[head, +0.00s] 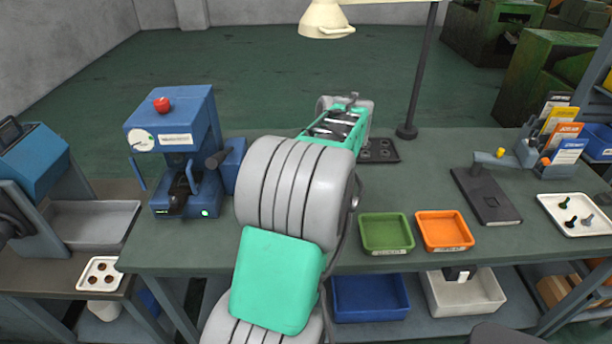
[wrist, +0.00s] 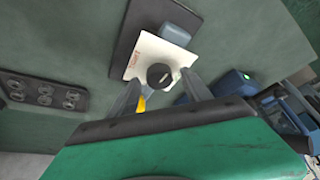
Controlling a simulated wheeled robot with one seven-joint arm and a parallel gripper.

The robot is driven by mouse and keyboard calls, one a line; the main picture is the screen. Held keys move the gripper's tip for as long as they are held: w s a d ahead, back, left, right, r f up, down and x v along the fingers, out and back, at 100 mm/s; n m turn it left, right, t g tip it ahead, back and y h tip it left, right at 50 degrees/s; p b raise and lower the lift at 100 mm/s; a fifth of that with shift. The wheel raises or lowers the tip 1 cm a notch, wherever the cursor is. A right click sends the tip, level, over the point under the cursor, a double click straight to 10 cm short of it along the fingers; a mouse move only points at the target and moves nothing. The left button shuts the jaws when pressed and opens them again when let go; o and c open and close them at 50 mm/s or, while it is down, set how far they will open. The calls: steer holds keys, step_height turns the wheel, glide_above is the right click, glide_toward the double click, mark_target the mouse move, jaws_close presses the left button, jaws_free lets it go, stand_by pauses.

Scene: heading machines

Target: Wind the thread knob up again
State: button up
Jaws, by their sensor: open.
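In the wrist view, a dark round knob (wrist: 159,76) with a pale mark on its face sits on a white square plate (wrist: 148,53) with small red lettering. The plate lies on a dark base plate (wrist: 130,32). My gripper (wrist: 161,82) is open, with one finger on each side of the knob's near side. I cannot tell whether either finger touches the knob. A small yellow part (wrist: 141,104) shows beside the left finger. In the head view my own arm hides the knob, and the fingertips cannot be made out.
A blue machine (head: 180,140) with a red button stands left on the bench (head: 300,258). A dark tray with round recesses (head: 382,151) lies beside my arm. Green (head: 386,232) and orange (head: 444,230) trays stand to the right. A lamp post (head: 422,75) rises at the back.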

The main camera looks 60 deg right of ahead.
steer(key=v, duration=0.7)
steer(key=shift+s+r, duration=0.15)
steer(key=shift+r, duration=0.2)
